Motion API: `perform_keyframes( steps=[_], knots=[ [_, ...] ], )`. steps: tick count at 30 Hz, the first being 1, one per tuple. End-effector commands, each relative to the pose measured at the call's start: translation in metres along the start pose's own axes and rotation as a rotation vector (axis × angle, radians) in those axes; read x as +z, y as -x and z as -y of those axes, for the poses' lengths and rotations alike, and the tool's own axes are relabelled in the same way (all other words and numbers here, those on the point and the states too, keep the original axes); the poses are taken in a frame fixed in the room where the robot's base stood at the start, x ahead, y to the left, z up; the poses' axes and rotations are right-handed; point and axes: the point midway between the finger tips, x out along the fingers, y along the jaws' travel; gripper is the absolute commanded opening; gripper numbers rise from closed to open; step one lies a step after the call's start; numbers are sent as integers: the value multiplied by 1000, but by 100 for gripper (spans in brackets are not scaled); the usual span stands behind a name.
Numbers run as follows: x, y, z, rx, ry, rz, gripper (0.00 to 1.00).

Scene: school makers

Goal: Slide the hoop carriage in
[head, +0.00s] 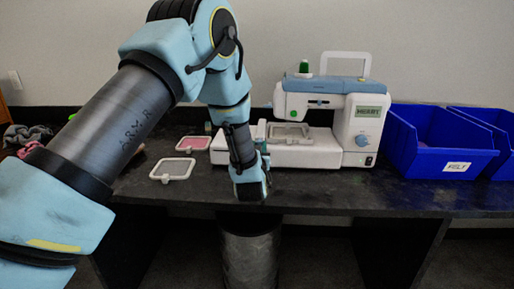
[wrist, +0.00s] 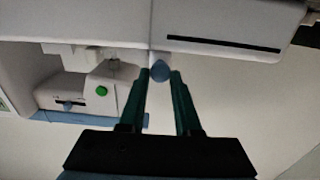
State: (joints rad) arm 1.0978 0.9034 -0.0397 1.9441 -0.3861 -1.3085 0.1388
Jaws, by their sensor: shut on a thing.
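The white and blue sewing machine (head: 335,115) stands on the dark bench, with its bed (head: 310,155) reaching left. A grey-framed hoop (head: 290,131) sits over the bed, beside a white upright block (head: 260,130) that looks like the hoop carriage. My gripper (head: 264,158) is at the front left of the bed, and its fingertips are hard to make out there.
A loose white hoop (head: 172,170) and a pink-filled hoop (head: 193,144) lie left of my arm. Blue bins (head: 440,160) stand right of the machine. Crumpled cloth (head: 25,135) lies far left. A dark cylindrical bin (head: 250,255) stands below the bench's front edge.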

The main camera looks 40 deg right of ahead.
Motion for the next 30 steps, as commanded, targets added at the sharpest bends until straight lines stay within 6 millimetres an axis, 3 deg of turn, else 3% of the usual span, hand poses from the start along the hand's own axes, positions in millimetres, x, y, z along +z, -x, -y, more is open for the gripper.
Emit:
perform_keyframes(
  steps=[1,8,17,23,30],
  knots=[
    [2,1,0,1,0,4,34],
    [1,0,0,1,0,2,60],
    [1,2,0,1,0,1,60],
    [2,28,-1,2,0,1,60],
    [3,76,-1,2,1,2,60]
  ],
)
